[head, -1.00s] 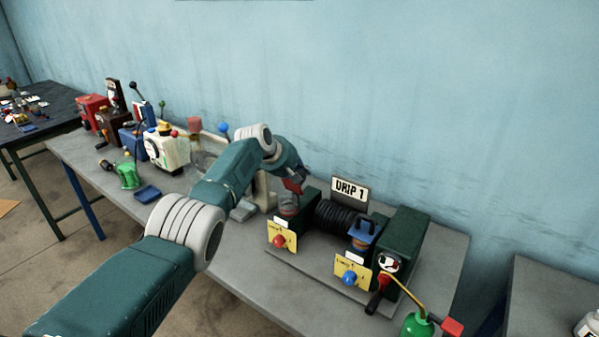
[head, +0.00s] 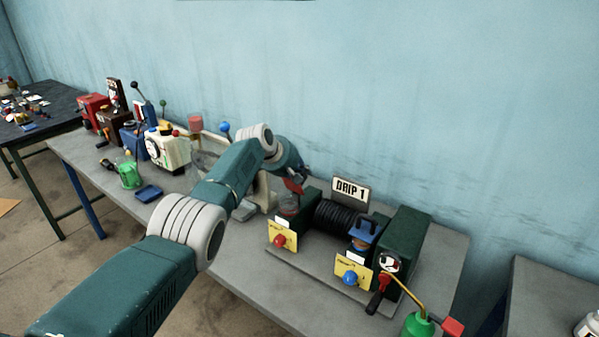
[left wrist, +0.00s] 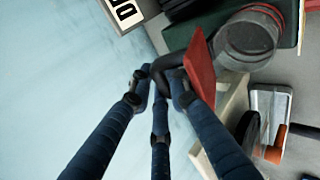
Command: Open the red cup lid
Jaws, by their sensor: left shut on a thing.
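The red cup lid (head: 293,186) stands tilted up on edge at the clear cup (head: 289,205) on the left of the DRIP 1 device. In the left wrist view the red lid (left wrist: 200,66) is seen nearly edge-on, and the round mouth of the clear cup (left wrist: 250,38) shows uncovered beside it. My left gripper (head: 302,174) is at the lid's upper side. In the left wrist view its fingers (left wrist: 162,78) are closed together on a dark part at the back of the lid, partly hidden by the fingers. My right gripper is not in view.
The DRIP 1 sign (head: 350,190) stands behind the device. A blue lid (head: 364,230) sits to the right on another cup. A green oil can (head: 417,325) is at the front right. Several coloured devices stand at the table's left. The wall is close behind.

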